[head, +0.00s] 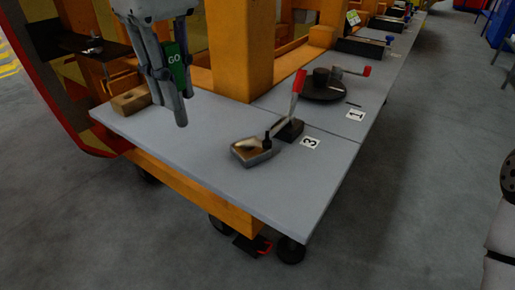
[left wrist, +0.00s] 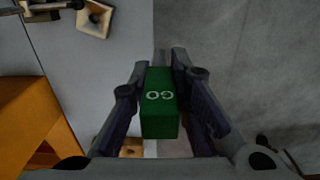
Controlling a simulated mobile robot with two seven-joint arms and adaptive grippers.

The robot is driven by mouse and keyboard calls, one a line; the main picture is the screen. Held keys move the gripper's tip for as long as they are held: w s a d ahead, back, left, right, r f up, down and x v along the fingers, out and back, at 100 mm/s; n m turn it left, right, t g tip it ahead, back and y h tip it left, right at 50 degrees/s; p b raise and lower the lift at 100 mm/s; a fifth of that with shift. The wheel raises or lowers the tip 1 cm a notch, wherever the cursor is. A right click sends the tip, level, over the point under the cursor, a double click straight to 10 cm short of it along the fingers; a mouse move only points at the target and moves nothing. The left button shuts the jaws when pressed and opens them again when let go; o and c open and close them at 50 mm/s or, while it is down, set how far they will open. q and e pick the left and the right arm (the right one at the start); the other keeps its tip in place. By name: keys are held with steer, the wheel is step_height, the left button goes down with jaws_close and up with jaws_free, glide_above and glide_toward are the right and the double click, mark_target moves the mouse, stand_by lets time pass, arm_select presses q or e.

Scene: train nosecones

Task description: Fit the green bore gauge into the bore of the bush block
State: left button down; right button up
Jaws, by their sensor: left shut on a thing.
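My left gripper (head: 172,80) is shut on the green bore gauge (head: 174,62), which is marked GO. It holds the gauge in the air above the left part of the grey bench. The green handle also shows between the fingers in the left wrist view (left wrist: 160,108), with a grey shank beyond it. In the head view a grey end points down. The bush block (head: 252,156) lies on the bench to the right of the gauge, under a clamp arm. The block and its dark bore show at the top left of the left wrist view (left wrist: 88,27). My right gripper is not in view.
A red-handled clamp (head: 291,127) stands behind the block, beside a label 3 (head: 311,142). A wooden block (head: 131,101) lies at the left bench edge. An orange post (head: 239,45) rises behind. The bench between the wooden block and the bush block is clear.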

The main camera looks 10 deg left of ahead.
arm_select(q)
steer(key=w+d+f, duration=0.2)
steer(key=w+f, duration=0.1)
steer(key=w+d+f+b, duration=0.1)
steer(key=w+d+f, duration=0.1)
steer(key=w+f, duration=0.1)
steer(key=w+d+f, duration=0.3)
steer(key=w+f, duration=0.1)
steer(key=shift+w, duration=0.2)
step_height(320, 180, down, 2)
steer(key=shift+f, duration=0.2)
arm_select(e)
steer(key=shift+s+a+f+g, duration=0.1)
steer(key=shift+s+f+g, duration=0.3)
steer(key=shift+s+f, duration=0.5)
arm_select(q)
steer(key=shift+s+f, duration=0.1)
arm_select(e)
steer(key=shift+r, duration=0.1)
arm_select(q)
steer(key=c, duration=1.5)
jaws_free()
